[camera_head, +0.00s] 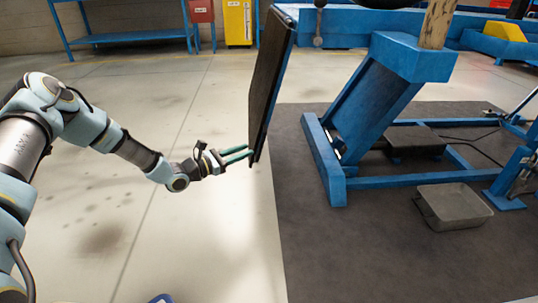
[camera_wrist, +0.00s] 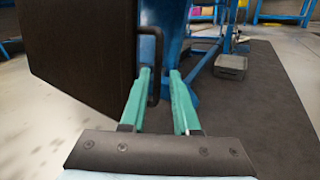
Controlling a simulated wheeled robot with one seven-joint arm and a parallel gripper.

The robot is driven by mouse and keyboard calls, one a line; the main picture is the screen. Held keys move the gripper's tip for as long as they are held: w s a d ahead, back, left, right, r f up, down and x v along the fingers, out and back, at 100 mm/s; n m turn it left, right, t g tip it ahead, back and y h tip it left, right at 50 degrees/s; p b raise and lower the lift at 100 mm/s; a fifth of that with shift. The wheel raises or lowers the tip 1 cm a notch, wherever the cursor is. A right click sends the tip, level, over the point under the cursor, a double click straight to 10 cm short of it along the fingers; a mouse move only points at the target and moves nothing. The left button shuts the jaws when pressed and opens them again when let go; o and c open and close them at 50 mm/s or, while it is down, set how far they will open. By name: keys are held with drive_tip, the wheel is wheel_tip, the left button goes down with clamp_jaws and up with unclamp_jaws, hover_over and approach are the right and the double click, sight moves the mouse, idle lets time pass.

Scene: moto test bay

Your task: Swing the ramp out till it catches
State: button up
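The ramp (camera_head: 270,80) is a dark flat panel standing nearly upright, slightly tilted, at the left of the blue lift frame. It fills the upper left of the wrist view (camera_wrist: 85,60). A black bar handle (camera_wrist: 158,45) sticks out from its right edge there. My gripper (camera_head: 250,153) is at the ramp's lower edge, its green fingers pointing right. In the wrist view my gripper (camera_wrist: 160,72) is open, with the handle's upright bar between the fingers, nearer the left one. I cannot tell whether either finger touches it. The ramp's hinge and any catch are not clear.
The blue lift frame (camera_head: 360,115) stands on a dark mat (camera_head: 390,245) right of the ramp. A grey metal tray (camera_head: 455,205) lies on the mat. A blue shelf (camera_head: 125,40), red box (camera_head: 201,11) and yellow cabinet (camera_head: 238,22) stand behind.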

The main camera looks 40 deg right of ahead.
drive_tip(key=s+d+b, duration=0.1)
drive_tip(key=d+b, duration=0.2)
drive_tip(key=d, duration=0.8)
drive_tip(key=shift+f+b, duration=0.15)
drive_tip(key=shift+b, duration=0.25)
drive_tip(key=shift+s, duration=0.1)
clamp_jaws()
drive_tip(key=shift+a, duration=0.1)
idle(0.7)
